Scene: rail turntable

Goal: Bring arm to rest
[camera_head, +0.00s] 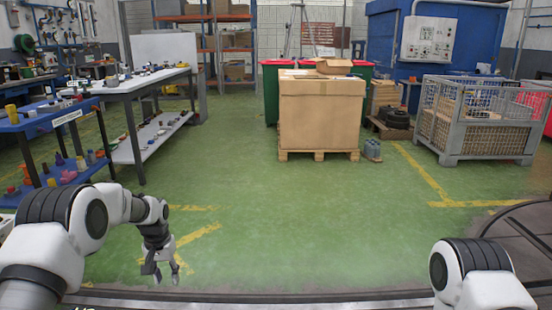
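My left arm (75,225) comes in from the lower left, with white links and black joints. It bends at the elbow and its wrist hangs downward. My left gripper (166,275) points down with its two fingers apart and nothing between them. It hangs in front of the green floor, near the dark rail edge at the bottom. My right arm (478,275) shows only as a white and black joint at the lower right. My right gripper is outside the picture.
A white workbench (140,82) and a blue shelf cart (48,118) stand at the left. A large cardboard box (320,115) on a pallet stands ahead, and a wire mesh crate (480,135) stands right. The green floor (310,220) between is clear. A dark curved edge (520,235) lies lower right.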

